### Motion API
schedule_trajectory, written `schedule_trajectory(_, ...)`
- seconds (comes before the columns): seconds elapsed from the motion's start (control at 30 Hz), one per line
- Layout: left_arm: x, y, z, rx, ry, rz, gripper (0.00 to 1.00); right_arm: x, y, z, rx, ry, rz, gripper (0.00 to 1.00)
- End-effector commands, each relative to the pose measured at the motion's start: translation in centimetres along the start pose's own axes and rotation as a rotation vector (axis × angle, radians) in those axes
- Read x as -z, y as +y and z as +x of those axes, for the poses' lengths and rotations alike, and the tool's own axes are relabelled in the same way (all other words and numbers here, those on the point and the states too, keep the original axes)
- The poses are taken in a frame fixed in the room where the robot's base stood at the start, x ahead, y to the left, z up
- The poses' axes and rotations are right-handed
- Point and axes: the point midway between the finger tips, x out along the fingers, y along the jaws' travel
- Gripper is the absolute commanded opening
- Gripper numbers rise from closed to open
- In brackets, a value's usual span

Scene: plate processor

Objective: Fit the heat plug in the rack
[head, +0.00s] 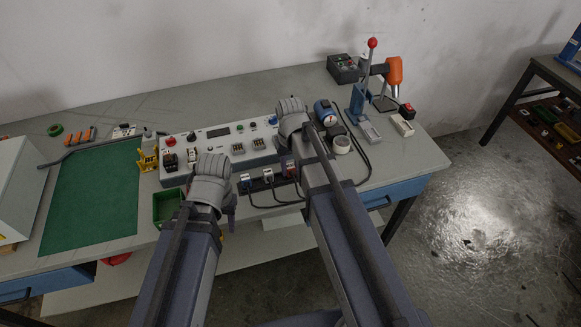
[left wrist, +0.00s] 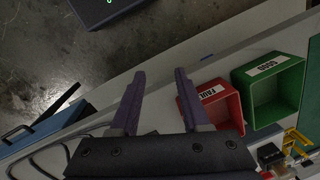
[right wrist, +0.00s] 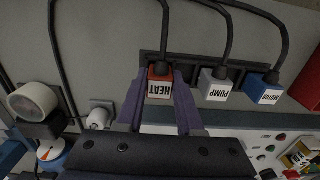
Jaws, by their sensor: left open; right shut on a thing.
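The heat plug (right wrist: 160,88), red with a white HEAT label and a black cord, sits between the fingers of my right gripper (right wrist: 160,76) in the right wrist view. The gripper is shut on it. The plug is at the left end of the dark rack (right wrist: 190,62); I cannot tell whether it is seated there. The white PUMP plug (right wrist: 215,86) and blue MOTOR plug (right wrist: 262,88) are at the rack to its right. In the head view the rack (head: 258,186) is along the bench front. My left gripper (left wrist: 158,74) is open and empty, near the bench edge.
A red bin (left wrist: 218,100) and a green bin (left wrist: 270,92) are beside my left gripper. A control panel (head: 215,143) stands behind the rack. Plug cords (head: 362,160) loop near my right arm. A green mat (head: 90,200) lies clear on the left.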

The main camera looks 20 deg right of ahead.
Motion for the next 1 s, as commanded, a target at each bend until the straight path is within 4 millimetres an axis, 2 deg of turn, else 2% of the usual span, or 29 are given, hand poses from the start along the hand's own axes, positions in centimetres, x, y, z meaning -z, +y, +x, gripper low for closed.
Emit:
schedule_trajectory(0.3, 0.01, 0.02, 0.18, 0.000, 0.000, 0.000, 0.46, 0.00, 0.00, 0.18, 0.000, 0.000, 0.000, 0.00)
schedule_trajectory(0.33, 0.01, 0.02, 0.18, 0.000, 0.000, 0.000, 0.46, 0.00, 0.00, 0.18, 0.000, 0.000, 0.000, 0.39)
schedule_trajectory(0.6, 0.01, 0.02, 0.18, 0.000, 0.000, 0.000, 0.46, 0.00, 0.00, 0.18, 0.000, 0.000, 0.000, 0.69)
schedule_trajectory(1.0, -0.01, -0.02, -0.22, 0.000, 0.000, 0.000, 0.46, 0.00, 0.00, -0.22, 0.000, 0.000, 0.000, 0.71)
